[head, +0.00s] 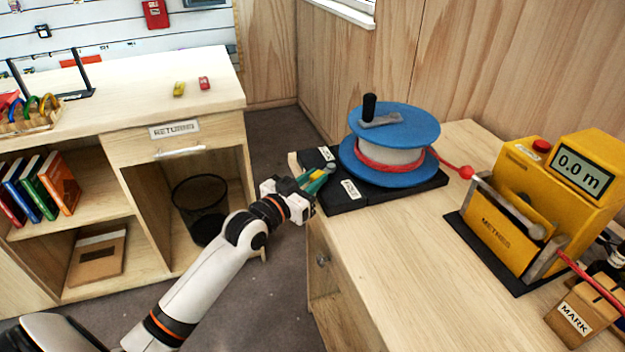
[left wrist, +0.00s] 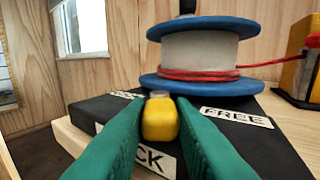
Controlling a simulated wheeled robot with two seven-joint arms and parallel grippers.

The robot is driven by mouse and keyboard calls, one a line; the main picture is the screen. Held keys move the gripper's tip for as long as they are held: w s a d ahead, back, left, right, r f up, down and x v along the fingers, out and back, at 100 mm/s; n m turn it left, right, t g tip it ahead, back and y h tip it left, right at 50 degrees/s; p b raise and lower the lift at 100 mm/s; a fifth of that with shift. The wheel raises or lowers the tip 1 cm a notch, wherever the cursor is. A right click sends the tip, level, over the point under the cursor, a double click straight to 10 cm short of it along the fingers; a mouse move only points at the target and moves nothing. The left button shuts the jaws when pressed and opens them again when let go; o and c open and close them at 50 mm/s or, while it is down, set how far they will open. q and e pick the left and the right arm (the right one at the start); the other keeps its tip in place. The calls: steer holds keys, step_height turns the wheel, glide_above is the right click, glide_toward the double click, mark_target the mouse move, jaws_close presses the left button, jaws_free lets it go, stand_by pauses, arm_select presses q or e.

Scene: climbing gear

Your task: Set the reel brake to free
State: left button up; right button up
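The rope reel (head: 385,140) has two blue flanges, a pale drum with red rope and a black crank. It stands on a black base (head: 400,188). The brake lever's yellow knob (left wrist: 160,120) shows in the left wrist view, just behind the LOCK label (left wrist: 150,158). The FREE label (left wrist: 236,117) is to its right on the base. My left gripper (head: 322,178) reaches the base's left end. Its green fingers lie on both sides of the knob, filling the gap with it, and appear shut on it. The lever's shaft is mostly hidden. My right gripper is out of view.
Red rope runs from the reel past a red ball (head: 466,172) to a yellow metre counter (head: 520,220) reading 0.0 m. A wooden MARK block (head: 585,312) is at lower right. The bench front (head: 390,290) is clear. A returns counter (head: 130,90) stands left, with a black bin (head: 200,208).

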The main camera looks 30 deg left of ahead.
arm_select(q)
jaws_close()
steer(key=n+y+p, duration=0.1)
steer(key=p, duration=0.1)
steer(key=d+n+y+p, duration=0.1)
steer(key=p, duration=0.1)
steer(key=shift+r+y+p, duration=0.35)
steer(key=shift+y, duration=0.05)
steer(key=shift+d+f+n+y+p, duration=0.3)
steer(key=shift+n+y+p, duration=0.3)
steer(key=shift+y, duration=0.3)
steer(key=o, duration=0.8)
jaws_free()
steer(key=shift+s, duration=0.1)
steer(key=s, duration=0.8)
steer(key=s+d, duration=0.1)
steer(key=s, duration=0.3)
steer(key=shift+b, duration=0.4)
